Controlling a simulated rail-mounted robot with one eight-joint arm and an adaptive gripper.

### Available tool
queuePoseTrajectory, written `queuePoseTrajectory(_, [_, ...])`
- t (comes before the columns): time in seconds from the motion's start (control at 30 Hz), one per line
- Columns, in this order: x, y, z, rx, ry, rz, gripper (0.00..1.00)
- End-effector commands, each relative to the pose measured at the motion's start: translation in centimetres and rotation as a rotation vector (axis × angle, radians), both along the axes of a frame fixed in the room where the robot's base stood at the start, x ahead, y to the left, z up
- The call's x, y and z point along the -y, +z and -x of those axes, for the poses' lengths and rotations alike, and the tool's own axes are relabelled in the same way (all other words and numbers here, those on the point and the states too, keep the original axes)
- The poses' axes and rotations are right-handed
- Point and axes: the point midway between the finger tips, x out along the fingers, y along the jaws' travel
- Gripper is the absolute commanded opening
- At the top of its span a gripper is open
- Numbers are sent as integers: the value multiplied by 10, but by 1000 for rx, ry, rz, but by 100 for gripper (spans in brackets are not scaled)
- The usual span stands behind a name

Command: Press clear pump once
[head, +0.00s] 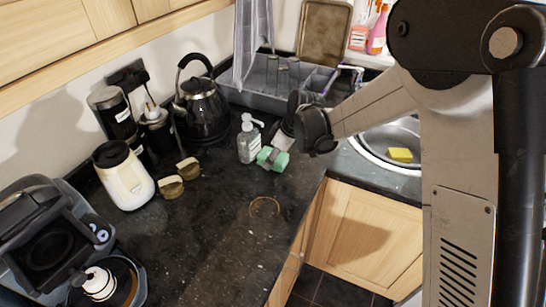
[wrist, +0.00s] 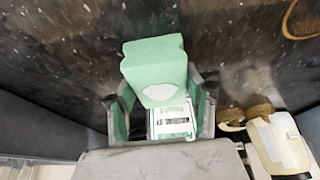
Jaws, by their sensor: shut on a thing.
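The clear pump bottle (head: 249,143), with a white pump head, stands upright on the dark worktop in the head view. I cannot make it out in the wrist view. My gripper (head: 270,157) is low, just right of and in front of the bottle. It is shut on a green block-like thing (head: 276,160), which also shows between the fingers of my gripper (wrist: 160,105) in the wrist view as a pale green block (wrist: 155,63) with a white patch. A white printed part shows behind the block. I cannot tell if the block touches the worktop or the bottle.
A grey dish rack (head: 262,92) is behind. The sink (head: 382,146) with a yellow sponge (head: 400,155) is right. The front worktop is mostly clear.

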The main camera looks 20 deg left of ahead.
Motion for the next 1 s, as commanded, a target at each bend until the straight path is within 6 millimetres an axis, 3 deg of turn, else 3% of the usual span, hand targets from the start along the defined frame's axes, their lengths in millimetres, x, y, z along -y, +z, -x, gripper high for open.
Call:
queuePoseTrajectory(0.37, [8,0,2,0,-1,0,20])
queuePoseTrajectory(1.0, [58,-1,13,0,5,0,20])
